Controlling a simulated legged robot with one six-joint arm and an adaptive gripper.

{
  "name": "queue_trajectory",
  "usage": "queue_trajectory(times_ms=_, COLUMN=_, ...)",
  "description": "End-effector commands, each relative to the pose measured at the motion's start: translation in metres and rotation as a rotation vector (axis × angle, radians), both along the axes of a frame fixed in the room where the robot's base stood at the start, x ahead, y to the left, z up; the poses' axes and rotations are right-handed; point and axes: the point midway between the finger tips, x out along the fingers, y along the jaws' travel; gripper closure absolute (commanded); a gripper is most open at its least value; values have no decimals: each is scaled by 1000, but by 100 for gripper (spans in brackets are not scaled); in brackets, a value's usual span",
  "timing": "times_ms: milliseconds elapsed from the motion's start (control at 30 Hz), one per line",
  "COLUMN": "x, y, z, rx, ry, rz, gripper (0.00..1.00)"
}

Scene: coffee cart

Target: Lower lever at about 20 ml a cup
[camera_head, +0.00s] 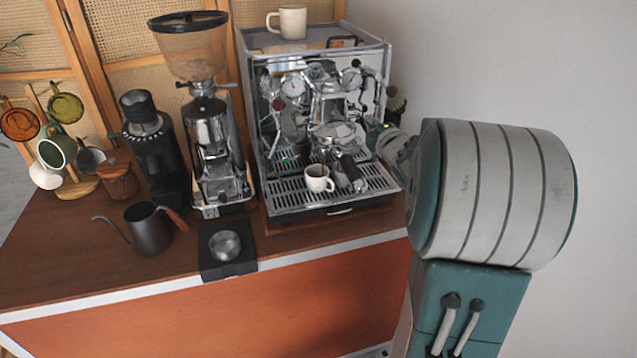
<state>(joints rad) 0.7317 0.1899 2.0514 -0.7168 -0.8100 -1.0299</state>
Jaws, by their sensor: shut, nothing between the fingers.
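The espresso machine (258,125) stands on the cart top, with its chrome brew group and gauges facing front. A white cup (319,179) stands upright on the drip tray (292,199), below the brew group and beside the dark portafilter handle (352,172). The cup's fill level is too small to tell. The lever at the right of the brew group cannot be made out clearly among the chrome parts. My gripper (374,125) shows only as a small dark shape at the machine's right side, shut and empty. Contact with the lever cannot be told.
My large arm link hides the area right of the machine. A grinder (208,130), a second black grinder (155,150) and a kettle (148,232) stand to the left. A tamper (225,245) sits on a black mat in front. Another cup (292,22) stands on the machine.

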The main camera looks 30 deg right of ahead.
Motion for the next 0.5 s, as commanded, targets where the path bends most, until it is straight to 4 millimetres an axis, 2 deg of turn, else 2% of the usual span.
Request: queue_trajectory(times_ms=500, x=0, y=0, z=-41, rx=2, ry=1, rz=0, gripper=100)
